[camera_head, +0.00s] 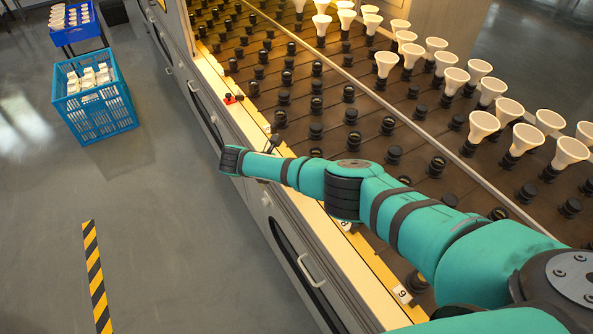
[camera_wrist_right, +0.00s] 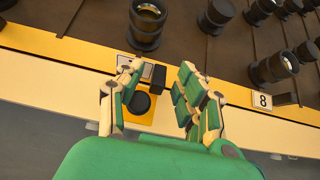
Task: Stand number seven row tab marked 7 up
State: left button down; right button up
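In the right wrist view, my right gripper (camera_wrist_right: 158,88) is open, its green-and-cream fingers apart over the bench's front ledge. Between and just beyond the fingers lie a pale grey flat plate (camera_wrist_right: 133,66) and a small black block (camera_wrist_right: 158,77), probably the row tab and its holder. I cannot read a 7 on it; the left finger partly covers the plate. A yellow plate with a round black knob (camera_wrist_right: 141,103) sits between the fingers. I cannot tell whether a finger touches any of these. In the head view my right arm hides this spot. My left gripper is not in view.
An upright tab marked 8 (camera_wrist_right: 262,100) stands right on the ledge; a 9 tab (camera_head: 402,294) is further along. Black sockets (camera_wrist_right: 147,22) line the bench behind. A red piece (camera_head: 230,98) sits on the ledge. A blue crate (camera_head: 96,98) stands on the floor left.

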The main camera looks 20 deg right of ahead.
jog(key=v, duration=1.2)
dwell(0.5)
